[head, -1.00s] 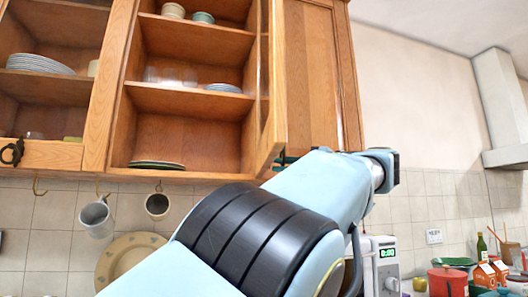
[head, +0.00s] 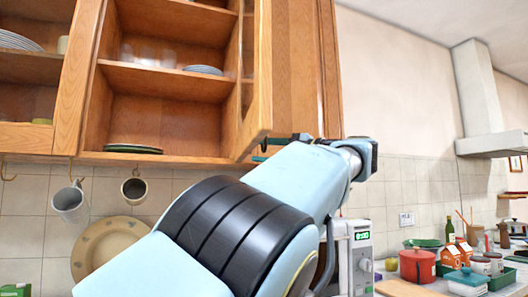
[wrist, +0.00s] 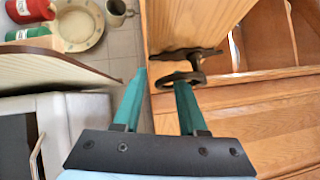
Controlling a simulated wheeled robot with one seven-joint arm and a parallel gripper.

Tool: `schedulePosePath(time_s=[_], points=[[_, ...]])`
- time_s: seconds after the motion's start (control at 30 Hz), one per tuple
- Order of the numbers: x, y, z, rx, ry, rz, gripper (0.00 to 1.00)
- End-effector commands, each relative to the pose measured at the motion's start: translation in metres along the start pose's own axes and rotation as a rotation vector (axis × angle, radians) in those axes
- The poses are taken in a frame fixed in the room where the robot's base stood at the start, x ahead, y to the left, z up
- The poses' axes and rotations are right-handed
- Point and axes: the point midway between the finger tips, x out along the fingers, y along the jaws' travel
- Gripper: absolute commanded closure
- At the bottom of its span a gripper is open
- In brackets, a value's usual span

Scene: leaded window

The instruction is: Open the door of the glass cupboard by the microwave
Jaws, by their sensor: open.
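The wooden cupboard (head: 168,82) has its glass door (head: 258,75) standing well open, swung out from the shelves and seen nearly edge-on in the head view. In the wrist view the door (wrist: 185,25) fills the upper middle, with a dark metal ring handle (wrist: 182,79) at its lower edge. My gripper (wrist: 162,78) is open, its teal fingers either side of the door's near corner. The right fingertip is at the ring; whether it touches or passes through, I cannot tell. In the head view my arm hides most of the gripper. The microwave (head: 361,252) is partly behind my arm.
Mugs (head: 70,201) hang on hooks under the cupboard, with a large plate (head: 92,262) behind. A red pot (head: 417,265), cartons and jars crowd the counter at right. A range hood (head: 485,125) juts out there. Plates and glasses stand on the shelves.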

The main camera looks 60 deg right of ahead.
Motion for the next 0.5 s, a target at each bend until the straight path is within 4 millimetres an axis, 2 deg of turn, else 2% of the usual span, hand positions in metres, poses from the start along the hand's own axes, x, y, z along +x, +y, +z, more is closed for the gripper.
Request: schedulePosePath(time_s=[0.27, 0.5], points=[[-0.007, 0.0, 0.0, -0.001, 0.001, 0.0, 0.59], [-0.049, -0.001, -0.001, -0.001, 0.004, -0.002, 0.59]])
